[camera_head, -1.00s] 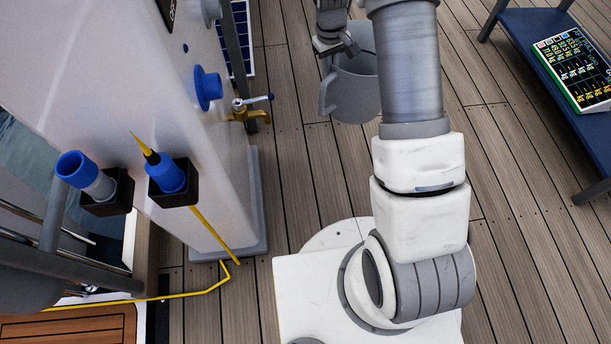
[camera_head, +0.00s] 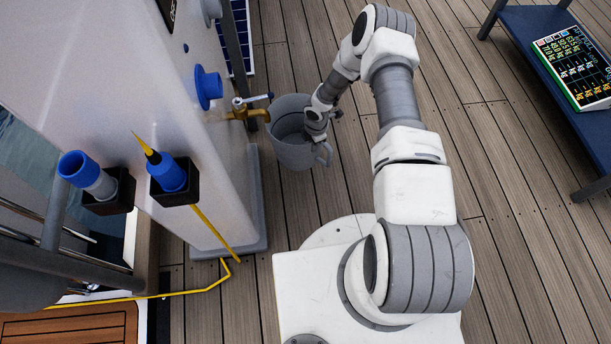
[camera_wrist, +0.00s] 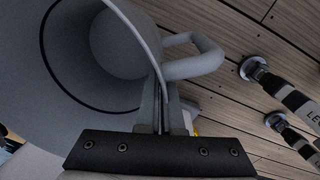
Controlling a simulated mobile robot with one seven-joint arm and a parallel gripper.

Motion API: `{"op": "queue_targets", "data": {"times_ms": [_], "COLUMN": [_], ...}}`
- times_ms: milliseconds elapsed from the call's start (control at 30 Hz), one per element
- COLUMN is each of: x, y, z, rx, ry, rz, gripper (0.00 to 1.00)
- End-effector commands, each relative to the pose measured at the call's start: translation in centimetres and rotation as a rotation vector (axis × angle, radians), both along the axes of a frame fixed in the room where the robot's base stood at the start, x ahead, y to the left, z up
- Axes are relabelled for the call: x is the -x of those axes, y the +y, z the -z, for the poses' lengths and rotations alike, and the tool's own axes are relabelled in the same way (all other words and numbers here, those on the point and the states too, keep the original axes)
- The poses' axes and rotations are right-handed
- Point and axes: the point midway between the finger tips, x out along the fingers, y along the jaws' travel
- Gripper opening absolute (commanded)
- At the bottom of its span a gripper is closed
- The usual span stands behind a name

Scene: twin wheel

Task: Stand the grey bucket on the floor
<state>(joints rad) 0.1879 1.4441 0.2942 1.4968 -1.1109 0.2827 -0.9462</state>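My gripper (camera_head: 314,130) reaches over the bucket's right rim. In the wrist view the bucket (camera_wrist: 105,100) fills the left side, and the fingers of my gripper (camera_wrist: 163,105) are closed on its rim near the handle. I cannot tell whether the bucket's base touches the floor.
The white console (camera_head: 150,100) stands left of the bucket, with a blue fitting (camera_head: 208,88) and holders on its side. A yellow hose (camera_head: 213,235) runs down to the deck. A blue bench (camera_head: 535,60) stands at the far right. The planked floor between is clear.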

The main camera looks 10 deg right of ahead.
Motion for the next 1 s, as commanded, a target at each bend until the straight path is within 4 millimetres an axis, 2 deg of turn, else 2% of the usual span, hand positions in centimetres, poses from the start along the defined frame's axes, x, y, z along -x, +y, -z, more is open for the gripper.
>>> {"op": "queue_targets", "data": {"times_ms": [200,400,733,1000], "x": [3.1,4.8,7.0,7.4], "y": [1.8,2.6,3.5,3.7], "z": [3.7,5.5,7.3,7.7], "rx": [0.002,0.002,0.002,0.000], "ry": [0.002,0.000,0.003,-0.002], "rz": [-0.196,-0.294,-0.390,-0.415], "gripper": [0.00,0.00,0.00,0.00]}}
